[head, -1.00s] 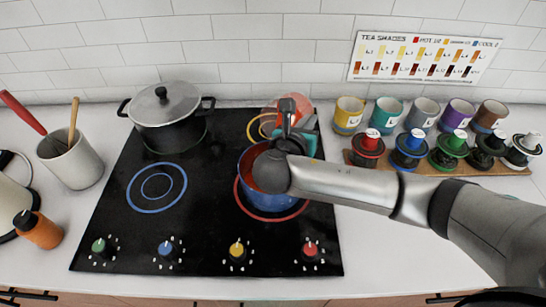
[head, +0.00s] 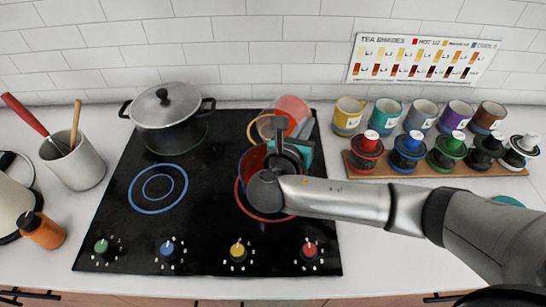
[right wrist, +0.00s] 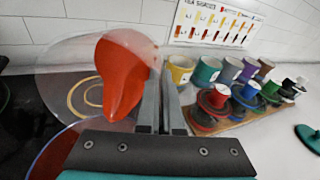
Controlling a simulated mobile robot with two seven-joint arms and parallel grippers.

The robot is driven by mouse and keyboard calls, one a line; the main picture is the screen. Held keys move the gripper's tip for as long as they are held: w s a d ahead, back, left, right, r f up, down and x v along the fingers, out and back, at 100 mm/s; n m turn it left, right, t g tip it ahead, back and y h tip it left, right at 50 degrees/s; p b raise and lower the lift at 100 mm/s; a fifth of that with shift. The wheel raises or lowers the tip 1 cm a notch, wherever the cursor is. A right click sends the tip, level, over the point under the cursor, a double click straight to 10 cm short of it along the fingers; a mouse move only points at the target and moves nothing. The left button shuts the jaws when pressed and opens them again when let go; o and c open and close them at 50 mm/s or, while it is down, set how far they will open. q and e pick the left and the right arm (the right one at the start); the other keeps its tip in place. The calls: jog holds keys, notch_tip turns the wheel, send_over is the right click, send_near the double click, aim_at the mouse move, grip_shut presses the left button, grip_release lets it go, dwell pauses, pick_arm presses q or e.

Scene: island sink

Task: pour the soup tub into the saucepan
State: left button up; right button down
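The soup tub (head: 290,108) is clear, with red soup inside. It is tilted above the back right of the stove. In the right wrist view the red soup (right wrist: 122,75) lies along one side of the clear tub. My right gripper (right wrist: 161,100) has its fingers close together at the tub's wall, shut on it. In the head view the gripper (head: 283,130) is beside the tub and above the saucepan. The blue saucepan (head: 249,163), red inside, sits on the red-ringed front right burner, mostly hidden by my right arm. My left gripper is out of view.
A lidded grey pot (head: 168,118) stands at the back left of the black stove (head: 200,220). Several mugs (head: 349,113) and a wooden rack (head: 380,171) of coloured jars stand right. A utensil crock (head: 78,165) and orange bottle (head: 40,232) stand left.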

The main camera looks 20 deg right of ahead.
jog(key=shift+s+a+r+t+h, duration=0.25)
jog(key=shift+r+t+h, duration=0.15)
jog(key=shift+t, duration=0.1)
dwell(0.4)
jog(key=shift+s+a+r+t+h, duration=0.1)
jog(key=shift+s+r+t+h, duration=0.1)
jog(key=shift+t+h, duration=0.2)
jog(key=shift+w, duration=0.1)
jog(key=shift+w+d+f+g+y, duration=0.35)
jog(key=shift+f+g+y, duration=0.2)
jog(key=shift+g+y, duration=0.3)
jog(key=shift+w+d+f+g+y+b, duration=0.35)
jog(key=shift+w+d+g+b, duration=0.2)
jog(key=shift+w, duration=0.05)
